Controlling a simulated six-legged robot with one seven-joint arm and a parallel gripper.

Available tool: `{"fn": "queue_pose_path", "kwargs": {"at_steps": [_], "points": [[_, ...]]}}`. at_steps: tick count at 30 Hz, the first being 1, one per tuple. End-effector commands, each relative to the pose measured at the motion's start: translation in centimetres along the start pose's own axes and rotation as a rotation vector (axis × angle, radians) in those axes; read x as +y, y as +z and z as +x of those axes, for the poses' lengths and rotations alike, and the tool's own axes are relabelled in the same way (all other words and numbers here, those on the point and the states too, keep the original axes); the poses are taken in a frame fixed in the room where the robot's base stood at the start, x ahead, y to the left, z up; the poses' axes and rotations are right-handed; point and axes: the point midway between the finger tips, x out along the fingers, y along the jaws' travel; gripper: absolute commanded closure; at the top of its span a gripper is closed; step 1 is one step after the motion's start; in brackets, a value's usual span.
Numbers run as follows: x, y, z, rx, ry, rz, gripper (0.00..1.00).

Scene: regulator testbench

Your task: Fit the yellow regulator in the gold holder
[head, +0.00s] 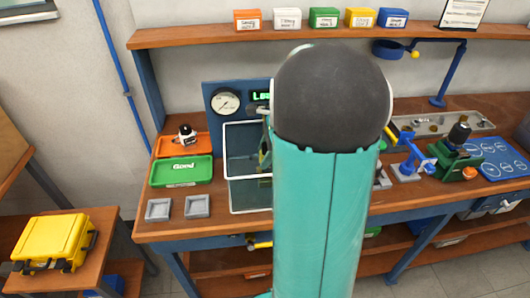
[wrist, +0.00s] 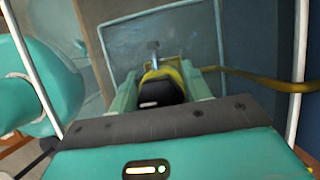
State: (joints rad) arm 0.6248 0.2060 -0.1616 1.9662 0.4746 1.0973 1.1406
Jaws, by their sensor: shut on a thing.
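In the wrist view, my gripper (wrist: 160,78) has its two pale teal fingers on either side of the yellow regulator (wrist: 161,90), which has a dark top face, and is shut on it. A metal stem sticks up from its far side. A brownish-yellow hose or bar (wrist: 262,84) runs from beside it to the right; I cannot tell if they are joined. In the head view my arm covers the middle of the bench and hides most of the gripper and the regulator. I cannot make out the gold holder in either view.
A white-framed clear panel (head: 245,124) stands close around the gripper; its frame shows in the wrist view (wrist: 303,60). An orange tray (head: 165,147), a green "Good" tray (head: 160,177) and two grey squares lie left. A green-based fixture (head: 455,160) and tools stand right.

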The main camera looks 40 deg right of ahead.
Motion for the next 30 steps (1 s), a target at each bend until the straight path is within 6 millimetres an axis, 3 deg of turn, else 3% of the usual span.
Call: {"fn": "queue_pose_path", "kwargs": {"at_steps": [30], "points": [[-0.04, -0.37, 0.84, 0.0, -0.001, -0.001, 0.92]]}}
